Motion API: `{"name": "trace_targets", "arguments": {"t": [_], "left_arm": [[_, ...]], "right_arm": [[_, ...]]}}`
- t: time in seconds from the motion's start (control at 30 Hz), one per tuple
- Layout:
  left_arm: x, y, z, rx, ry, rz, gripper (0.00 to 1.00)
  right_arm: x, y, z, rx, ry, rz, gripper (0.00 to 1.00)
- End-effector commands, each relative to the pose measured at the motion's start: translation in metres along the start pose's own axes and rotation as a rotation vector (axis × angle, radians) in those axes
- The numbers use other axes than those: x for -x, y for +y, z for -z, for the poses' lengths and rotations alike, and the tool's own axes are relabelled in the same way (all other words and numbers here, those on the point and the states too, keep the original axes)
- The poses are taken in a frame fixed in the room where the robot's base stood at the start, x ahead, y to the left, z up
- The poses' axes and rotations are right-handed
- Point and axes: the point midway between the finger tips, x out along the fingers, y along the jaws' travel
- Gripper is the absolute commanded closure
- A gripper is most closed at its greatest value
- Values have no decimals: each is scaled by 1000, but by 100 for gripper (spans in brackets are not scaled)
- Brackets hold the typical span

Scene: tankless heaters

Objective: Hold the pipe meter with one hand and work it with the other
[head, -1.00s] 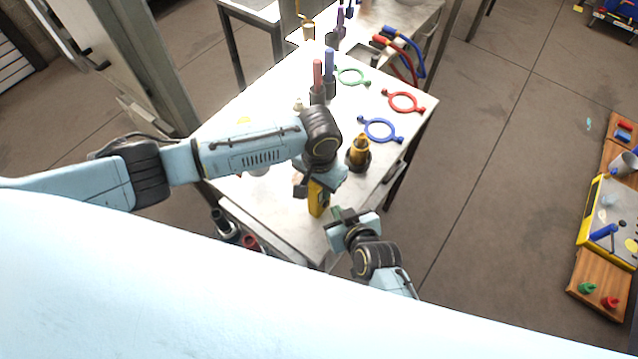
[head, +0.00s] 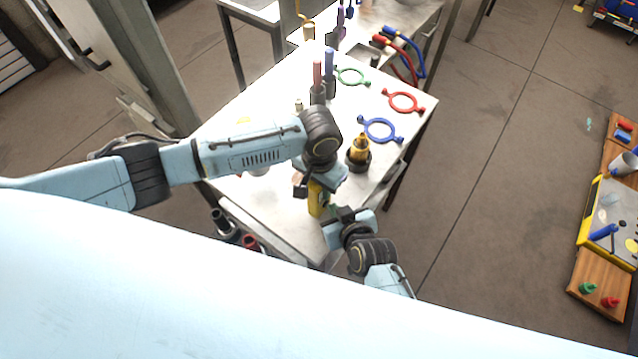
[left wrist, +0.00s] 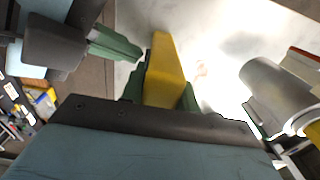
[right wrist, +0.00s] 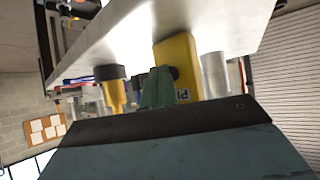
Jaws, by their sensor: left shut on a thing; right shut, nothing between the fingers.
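The pipe meter is a yellow handheld block (head: 317,198) held above the near part of the white table. My left gripper (left wrist: 160,92) is shut on it, with a green finger on each side of the yellow body in the left wrist view. In the head view the left wrist hides the meter's upper part.
A brass fitting on a dark base (head: 359,152) stands right of the meter. Blue (head: 380,130), red (head: 403,102) and green (head: 351,76) ring handles lie farther back. Red-handled (head: 317,78) and blue-handled (head: 330,68) tools stand upright. The table's right edge is close to my right arm.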

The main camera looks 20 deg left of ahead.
Motion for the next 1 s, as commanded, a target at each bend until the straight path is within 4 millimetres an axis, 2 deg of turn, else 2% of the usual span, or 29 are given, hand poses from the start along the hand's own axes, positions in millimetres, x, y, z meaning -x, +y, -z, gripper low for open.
{"name": "trace_targets", "arguments": {"t": [0.37,1.0], "left_arm": [[0,0,0,0,1,-1,98],[0,0,0,0,1,-1,98]], "right_arm": [[-2,-1,1,0,-1,0,100],[8,6,-6,1,-1,0,100]]}}
